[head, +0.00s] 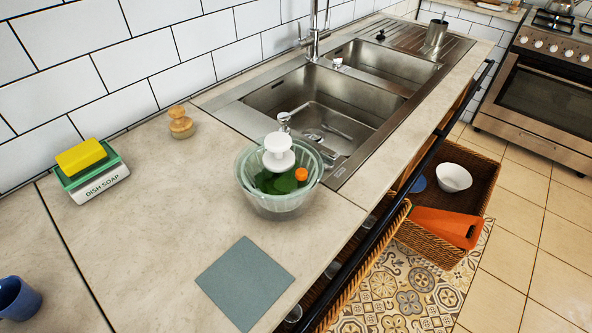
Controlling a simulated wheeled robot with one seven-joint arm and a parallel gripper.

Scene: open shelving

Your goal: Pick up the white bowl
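A white bowl (454,178) sits in a wicker basket (431,246) at the right, below the counter's front edge. The bowl looks upright, with its open side up. The basket also holds an orange item (443,226) in front of the bowl and a blue item (418,184) just left of it. My gripper is not in the head view.
A counter (150,240) with a double sink (323,105) fills the left and middle. On it are a glass bowl (280,205) with green contents, a dish soap holder (95,180), a brush (180,122) and a grey-blue mat (245,283). A dark rail (380,215) runs along its front. An oven (545,95) stands at right; tiled floor is clear.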

